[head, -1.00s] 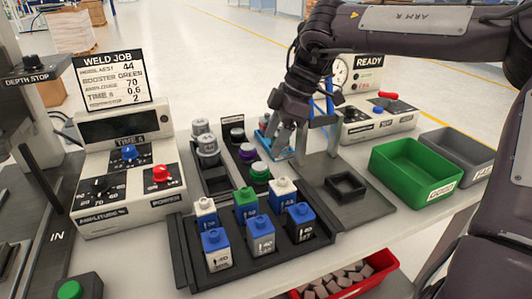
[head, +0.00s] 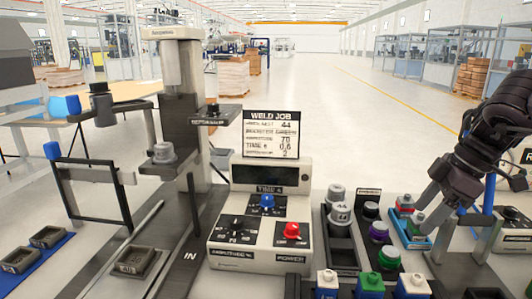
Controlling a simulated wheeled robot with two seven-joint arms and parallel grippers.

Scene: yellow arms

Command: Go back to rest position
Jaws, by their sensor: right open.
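My right gripper (head: 424,214), dark grey, reaches in from the right edge in the head view. Its jaws are open and point down and left, over or beside a small blue tray (head: 409,236) that carries small red and green parts. The fingers cover part of the tray, and I cannot tell whether they touch it. My left gripper does not show.
The weld controller (head: 258,225) with its WELD JOB sign (head: 271,133) stands mid-picture, left of dark racks with grey horns (head: 341,211) and coloured knobs. The press column (head: 183,115) rises further left. Blue, green and white blocks (head: 369,285) sit at the bottom.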

